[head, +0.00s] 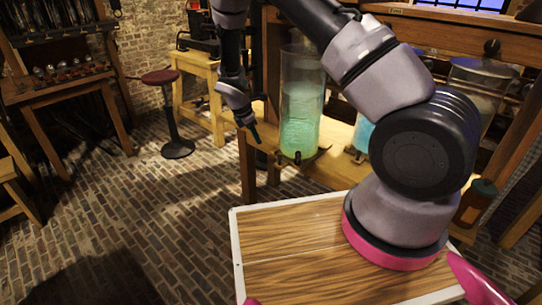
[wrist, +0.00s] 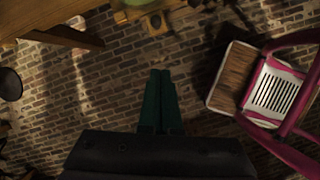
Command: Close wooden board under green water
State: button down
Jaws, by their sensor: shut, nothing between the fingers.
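A tall clear jar of green water (head: 301,115) stands on a wooden bench (head: 339,166) in the head view. A small dark piece sticks out at its base; I cannot tell whether it is the wooden board. In the wrist view, a green edge (wrist: 133,15) and a small wooden piece (wrist: 156,22) show at the top, cut off by the frame. My gripper (head: 255,137) hangs pointing down in front of the bench, left of the jar and apart from it. In the wrist view its dark fingers (wrist: 161,75) are together and empty.
A jar of blue liquid (head: 363,133) stands right of the green one, partly behind my arm. A red-topped stool (head: 161,77) and a wooden table (head: 200,66) stand at the back left. The brick floor (head: 150,215) is clear at the left.

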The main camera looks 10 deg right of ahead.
notch_tip(320, 180, down, 4)
jog(key=n, duration=0.2)
send_near(277, 165)
notch_tip(277, 165, down, 5)
jog(key=s+a, duration=0.1)
jog(key=a, duration=0.2)
jog(key=shift+w+d+r, duration=0.1)
jog(key=shift+w+d, duration=0.15)
jog(key=shift+d, duration=0.45)
jog(key=shift+w+d, duration=0.25)
jog(key=shift+d, duration=0.45)
jog(key=shift+w+d+r, duration=0.1)
jog(key=shift+w+d, duration=0.15)
jog(key=shift+d, duration=0.45)
jog(key=shift+d, duration=0.1)
jog(key=w+d, duration=0.5)
jog(key=d, duration=0.1)
jog(key=w+d, duration=0.4)
jog(key=d, duration=0.3)
jog(key=w+d, duration=0.5)
jog(key=d, duration=0.2)
jog(key=shift+w, duration=0.35)
jog(key=shift+w+d, duration=0.4)
jog(key=shift+d, duration=0.2)
jog(key=shift+h, duration=0.3)
